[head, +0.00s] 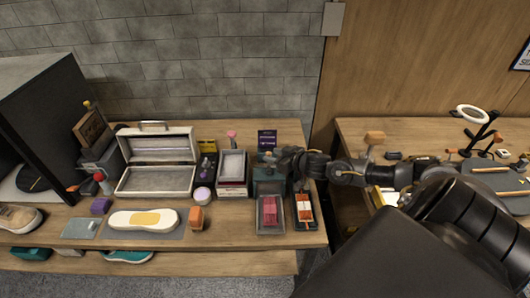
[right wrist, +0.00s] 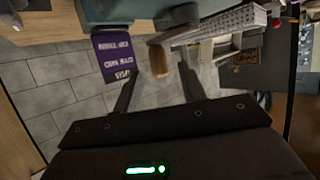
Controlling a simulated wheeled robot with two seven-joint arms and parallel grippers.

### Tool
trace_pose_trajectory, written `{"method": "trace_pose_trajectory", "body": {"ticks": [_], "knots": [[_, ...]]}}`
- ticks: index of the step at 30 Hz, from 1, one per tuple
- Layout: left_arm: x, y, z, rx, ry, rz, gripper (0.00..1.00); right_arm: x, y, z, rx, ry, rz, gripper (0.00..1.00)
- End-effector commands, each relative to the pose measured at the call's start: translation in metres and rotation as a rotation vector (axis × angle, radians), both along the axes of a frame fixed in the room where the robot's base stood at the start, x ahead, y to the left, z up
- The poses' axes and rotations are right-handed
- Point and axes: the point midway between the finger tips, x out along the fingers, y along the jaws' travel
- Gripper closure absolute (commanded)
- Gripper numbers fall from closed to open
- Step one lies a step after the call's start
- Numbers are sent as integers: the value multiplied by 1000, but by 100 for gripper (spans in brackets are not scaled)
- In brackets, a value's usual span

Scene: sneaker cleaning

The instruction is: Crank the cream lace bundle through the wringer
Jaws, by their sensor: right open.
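The teal wringer (head: 268,187) stands near the right end of the bench, partly hidden by my right gripper. Its body also shows at the top of the right wrist view (right wrist: 115,10). The wringer's crank has a wooden handle (right wrist: 159,62) on a metal arm. My right gripper (head: 284,160) reaches in from the right at the wringer. In the right wrist view its fingers (right wrist: 160,76) are apart, with the handle showing between their tips; I cannot tell whether either touches it. I cannot make out the cream lace bundle. My left gripper is not in view.
A tray with a pink-red bundle (head: 268,212) and a tray with orange and white pieces (head: 304,209) stand in front of the wringer. A purple sign (head: 267,139) stands behind. An open case (head: 157,179) and a shoe sole (head: 143,219) are further left.

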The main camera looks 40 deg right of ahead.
Motion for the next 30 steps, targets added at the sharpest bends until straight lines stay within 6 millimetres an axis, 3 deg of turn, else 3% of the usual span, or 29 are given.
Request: {"method": "trace_pose_trajectory", "body": {"ticks": [3, 9, 21, 30], "knots": [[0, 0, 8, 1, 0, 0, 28, 21, 3, -6, 3, -2, -2, 59], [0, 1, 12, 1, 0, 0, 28, 41, 5, -16, 0, 0, -2, 59], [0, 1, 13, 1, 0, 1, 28, 47, 7, -20, 0, 1, 0, 59], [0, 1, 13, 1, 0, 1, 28, 47, 6, -20, 0, 1, 0, 97]]}}
